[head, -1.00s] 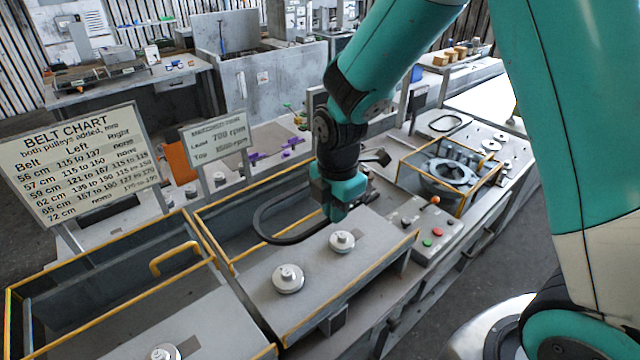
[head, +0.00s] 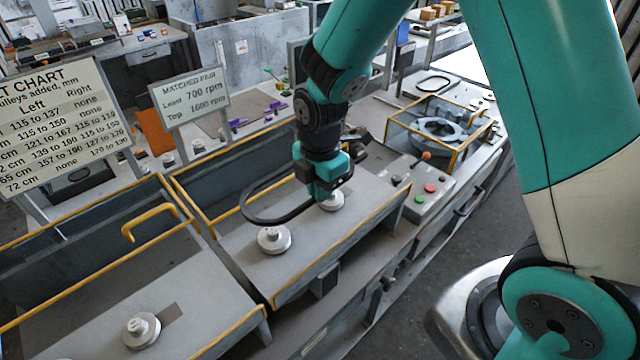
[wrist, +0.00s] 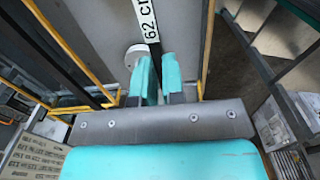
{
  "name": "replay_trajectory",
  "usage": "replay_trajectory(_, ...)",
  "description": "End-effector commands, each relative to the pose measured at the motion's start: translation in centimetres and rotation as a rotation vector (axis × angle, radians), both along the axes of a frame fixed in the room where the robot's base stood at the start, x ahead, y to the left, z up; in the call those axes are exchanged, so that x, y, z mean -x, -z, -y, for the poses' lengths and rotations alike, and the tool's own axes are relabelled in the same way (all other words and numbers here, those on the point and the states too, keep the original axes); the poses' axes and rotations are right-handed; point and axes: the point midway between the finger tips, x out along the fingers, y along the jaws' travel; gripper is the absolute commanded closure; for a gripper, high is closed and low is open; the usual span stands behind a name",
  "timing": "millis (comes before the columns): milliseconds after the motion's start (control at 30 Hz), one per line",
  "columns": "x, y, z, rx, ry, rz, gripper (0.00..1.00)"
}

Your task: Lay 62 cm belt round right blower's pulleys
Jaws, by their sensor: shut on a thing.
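My gripper (head: 322,190) is shut on a black belt (head: 252,207), whose loop hangs out to the left over the right blower's deck (head: 300,262). In the wrist view the belt carries a white "62 cm" label (wrist: 150,20) just beyond the fingers (wrist: 153,78). The right blower has two grey stepped pulleys. The left pulley (head: 274,239) stands clear below the belt's loop in the picture. The right pulley (head: 331,201) is partly hidden behind my gripper; a pulley also shows in the wrist view (wrist: 134,56). The belt appears above the deck, round neither pulley as far as I can see.
The left blower's deck (head: 190,300) with a pulley (head: 141,330) is at lower left. Yellow-edged frames and a yellow handle (head: 150,217) stand beside the decks. A belt chart (head: 60,125) and rpm sign (head: 190,97) stand behind. A button box (head: 425,188) is to the right.

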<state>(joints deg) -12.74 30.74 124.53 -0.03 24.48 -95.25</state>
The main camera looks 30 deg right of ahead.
Motion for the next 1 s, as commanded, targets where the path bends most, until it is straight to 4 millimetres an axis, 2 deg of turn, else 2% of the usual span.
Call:
replay_trajectory(33,0.0,1.2,0.0,0.0,0.0,-0.001,1.0)
replay_trajectory(600,0.0,8.2,0.0,0.0,0.0,-0.001,1.0)
replay_trajectory(800,0.0,9.2,0.0,0.0,0.0,0.001,1.0)
replay_trajectory(1000,0.0,9.2,0.0,0.0,0.0,0.001,1.0)
